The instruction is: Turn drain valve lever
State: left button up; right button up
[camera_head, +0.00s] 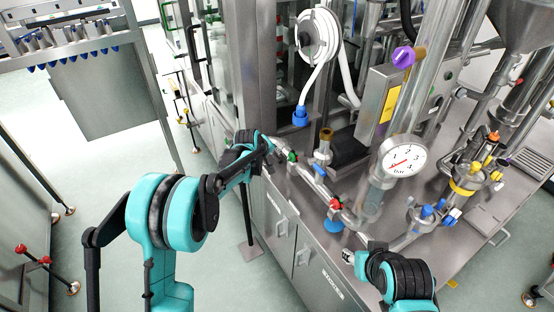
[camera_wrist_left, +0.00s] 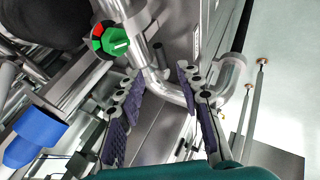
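A green valve knob with red sections and a white mark (camera_wrist_left: 110,40) is at the upper left of the left wrist view, left of the fingers. It shows small and green in the head view (camera_head: 292,156), just right of my left gripper (camera_head: 268,143). In the wrist view my left gripper (camera_wrist_left: 160,74) is open, its two purple-padded fingers apart. A bent steel pipe (camera_wrist_left: 172,90) shows between and beyond them; contact cannot be told. I cannot make out a separate drain lever. My right gripper (camera_head: 349,257) is small at the bench's front edge; its fingers are unclear.
A pressure gauge (camera_head: 403,158) and a blue-ended hose (camera_head: 301,115) stand over the steel bench. A blue fitting (camera_wrist_left: 35,138) is at the wrist view's left. Steel cabinets (camera_head: 310,255) are below the bench. Open floor (camera_head: 105,145) lies left.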

aim_at(278, 160)
pick_arm(q)
jog(key=b+x, duration=0.2)
jog(key=x, duration=0.7)
grip_shut()
